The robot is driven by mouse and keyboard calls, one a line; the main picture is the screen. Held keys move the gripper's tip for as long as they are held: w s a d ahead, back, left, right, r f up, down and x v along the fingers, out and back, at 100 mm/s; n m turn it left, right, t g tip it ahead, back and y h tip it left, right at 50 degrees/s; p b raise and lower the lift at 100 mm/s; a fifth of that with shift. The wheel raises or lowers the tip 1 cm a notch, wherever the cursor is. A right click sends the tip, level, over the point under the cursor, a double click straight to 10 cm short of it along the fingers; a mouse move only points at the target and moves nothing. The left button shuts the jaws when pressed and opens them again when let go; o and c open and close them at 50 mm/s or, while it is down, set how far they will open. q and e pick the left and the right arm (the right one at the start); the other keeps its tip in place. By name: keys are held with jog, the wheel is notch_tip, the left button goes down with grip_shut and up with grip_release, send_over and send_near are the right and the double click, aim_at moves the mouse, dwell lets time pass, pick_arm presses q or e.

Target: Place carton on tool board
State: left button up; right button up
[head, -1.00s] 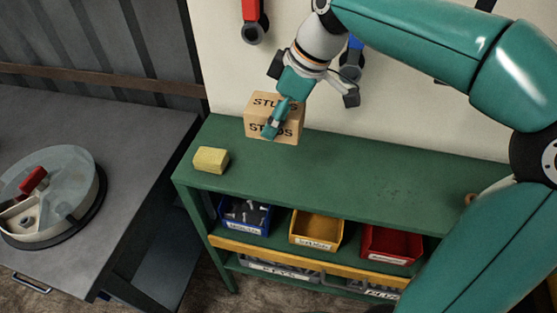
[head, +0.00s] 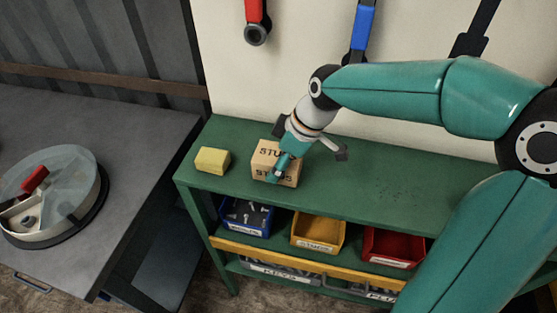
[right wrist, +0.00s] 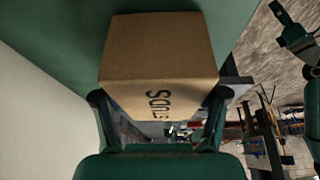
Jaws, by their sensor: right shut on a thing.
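The carton (head: 277,160) is a tan box printed STUDS, on or just above the top of the green rack (head: 350,185), near its left end. I cannot tell whether its base touches. My right gripper (head: 279,171) comes at it from above and right and is shut on it. In the right wrist view the carton (right wrist: 158,65) sits between the two fingers, its lettering turned sideways. A pale wall panel (head: 300,85) with hanging tools stands behind the rack. My left gripper is not seen in the head view.
A yellow block (head: 212,160) lies left of the carton. Blue (head: 245,217), yellow (head: 317,232) and red (head: 393,247) bins stand on the shelf below. A grey table (head: 125,160) with a round divided tray (head: 60,225) is at left. The rack top right of the carton is largely clear.

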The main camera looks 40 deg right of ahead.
jog(key=o, duration=1.6)
jog(key=shift+r, duration=0.1)
jog(key=v, duration=1.2)
